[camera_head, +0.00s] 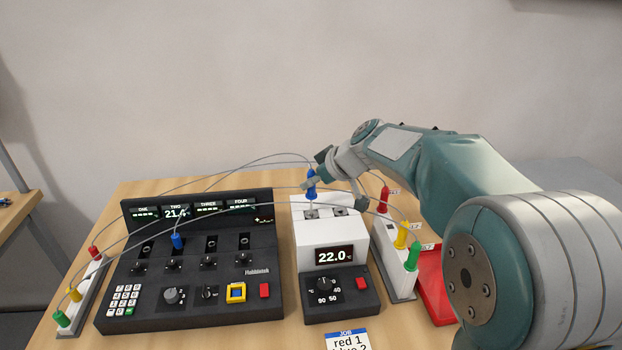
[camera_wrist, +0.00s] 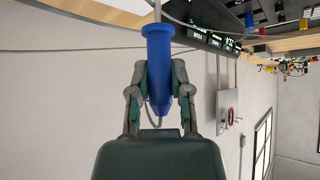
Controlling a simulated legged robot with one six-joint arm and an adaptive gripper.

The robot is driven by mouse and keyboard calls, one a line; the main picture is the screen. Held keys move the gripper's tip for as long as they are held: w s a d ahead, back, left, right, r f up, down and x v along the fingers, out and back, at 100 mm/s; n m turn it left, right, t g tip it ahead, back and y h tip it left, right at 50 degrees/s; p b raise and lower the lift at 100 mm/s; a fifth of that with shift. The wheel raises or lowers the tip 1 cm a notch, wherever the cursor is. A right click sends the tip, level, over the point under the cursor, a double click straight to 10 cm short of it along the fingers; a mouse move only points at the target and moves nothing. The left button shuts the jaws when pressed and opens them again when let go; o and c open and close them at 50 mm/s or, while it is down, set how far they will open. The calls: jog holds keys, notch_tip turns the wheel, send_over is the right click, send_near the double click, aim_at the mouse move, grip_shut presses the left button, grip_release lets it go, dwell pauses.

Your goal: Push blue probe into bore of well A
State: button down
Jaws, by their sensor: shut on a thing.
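The blue probe (camera_head: 311,185) is upright in my gripper (camera_head: 318,182), above the white well block (camera_head: 333,237). It has a blue handle and a thin metal tip pointing down to the left opening (camera_head: 311,214) on the block's top. I cannot tell whether the tip has entered it. A second opening (camera_head: 341,211) is to its right; the letters marking the wells are not readable. In the wrist view the blue probe's handle (camera_wrist: 159,50) lies between both fingers of my gripper (camera_wrist: 159,92), which is shut on it.
The block's display reads 22.0. A black meter (camera_head: 190,265) stands left, with a blue plug (camera_head: 177,241) in it. Racks with red, yellow and green probes stand at far left (camera_head: 82,291) and right (camera_head: 393,265). A red tray (camera_head: 432,285) is at right. Thin cables arch over the table.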

aim_at(316, 197)
jog(key=shift+f, duration=2.6)
jog(key=shift+c, duration=2.4)
grip_release()
jog(key=shift+r, duration=0.15)
jog(key=v, duration=1.1)
jog(key=shift+d, duration=0.35)
jog(key=shift+s+r, duration=0.15)
jog(key=shift+s, duration=0.05)
jog(key=s+d+f+m+h, duration=0.2)
jog(key=s+d+m, duration=0.3)
jog(key=s, duration=0.9)
jog(key=s+d+f+m+h, duration=0.2)
jog(key=s+d+m+h, duration=0.3)
jog(key=s, duration=0.8)
jog(key=shift+s+d+f+m+t, duration=0.15)
jog(key=shift+s+d+m+t, duration=0.2)
jog(key=shift+d+m, duration=0.35)
